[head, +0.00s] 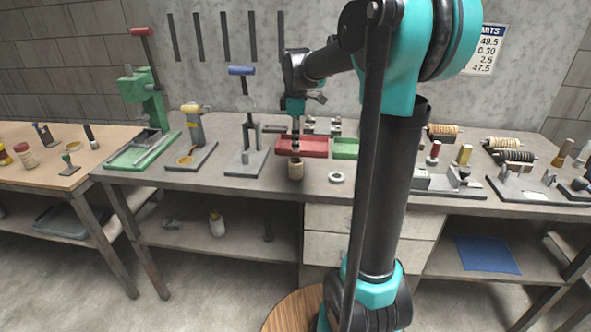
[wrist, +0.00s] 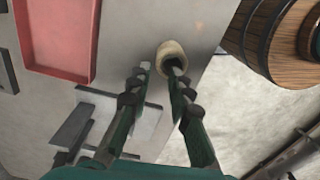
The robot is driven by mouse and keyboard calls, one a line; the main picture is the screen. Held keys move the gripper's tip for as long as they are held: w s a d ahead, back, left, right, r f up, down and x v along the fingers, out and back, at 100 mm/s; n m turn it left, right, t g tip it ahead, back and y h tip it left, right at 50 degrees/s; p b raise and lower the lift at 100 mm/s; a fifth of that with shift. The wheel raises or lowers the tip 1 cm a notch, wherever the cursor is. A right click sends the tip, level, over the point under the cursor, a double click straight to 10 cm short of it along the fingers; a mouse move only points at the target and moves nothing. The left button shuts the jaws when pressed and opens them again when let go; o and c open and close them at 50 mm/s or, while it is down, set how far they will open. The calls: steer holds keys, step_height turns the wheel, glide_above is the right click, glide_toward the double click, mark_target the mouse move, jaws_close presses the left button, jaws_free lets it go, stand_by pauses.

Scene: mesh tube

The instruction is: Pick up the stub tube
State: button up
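The stub tube, a short beige hollow cylinder (head: 295,169), stands upright near the front edge of the grey bench in the head view. My gripper (head: 295,150) points down just above it. In the wrist view the tube (wrist: 164,51) shows as a pale ring with a dark opening, beyond the fingertips. My gripper (wrist: 160,66) is open there with a gap between its fingers. The right fingertip overlaps the tube's opening; the left one lies left of the rim. I cannot tell whether either touches the tube.
A red tray (head: 314,147) lies behind the tube, with a green tray (head: 345,149) right of it. A pale ring (head: 336,177) lies to the tube's right. A blue-handled press (head: 246,150) stands left. Bare bench lies between the press and tube. A wooden barrel (wrist: 276,40) stands below the bench edge.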

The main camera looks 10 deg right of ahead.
mark_target(296, 164)
step_height(296, 164, down, 8)
steer(key=shift+f, duration=0.2)
stand_by(0.3)
jaws_close()
